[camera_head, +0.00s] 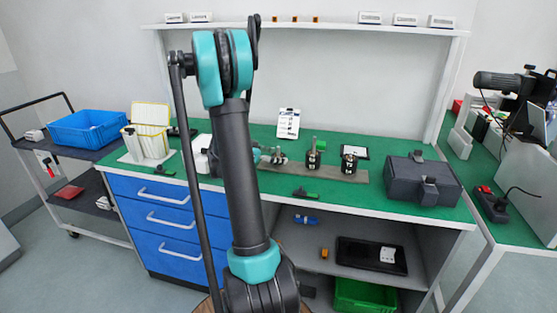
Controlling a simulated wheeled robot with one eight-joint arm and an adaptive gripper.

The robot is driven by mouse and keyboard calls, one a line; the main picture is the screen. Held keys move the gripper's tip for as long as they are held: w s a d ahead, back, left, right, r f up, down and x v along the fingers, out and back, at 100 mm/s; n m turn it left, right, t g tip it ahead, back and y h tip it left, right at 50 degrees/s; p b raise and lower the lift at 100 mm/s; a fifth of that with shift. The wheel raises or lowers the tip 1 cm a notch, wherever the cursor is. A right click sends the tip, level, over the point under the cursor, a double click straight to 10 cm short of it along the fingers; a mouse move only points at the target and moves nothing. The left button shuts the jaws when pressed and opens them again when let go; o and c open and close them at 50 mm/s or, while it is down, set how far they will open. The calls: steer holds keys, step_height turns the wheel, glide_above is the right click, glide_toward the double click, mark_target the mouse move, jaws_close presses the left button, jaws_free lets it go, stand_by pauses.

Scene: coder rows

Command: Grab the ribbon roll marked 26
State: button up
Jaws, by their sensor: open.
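Two small dark cylinders with pale markings stand on a grey strip (335,175) on the green bench top. My gripper (275,156) appears just right of my upright arm, over the bench and left of the two cylinders. It is open, partly hidden behind my arm, and no held object shows.
A dark case (422,180) stands at the bench's right end. A white-and-yellow bin (147,140) stands at its left. A blue crate (87,128) sits on the left cart. My arm hides part of the bench.

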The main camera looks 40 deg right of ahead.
steer(key=shift+x, duration=0.8)
steer(key=c, duration=1.3)
steer(key=shift+r, duration=0.1)
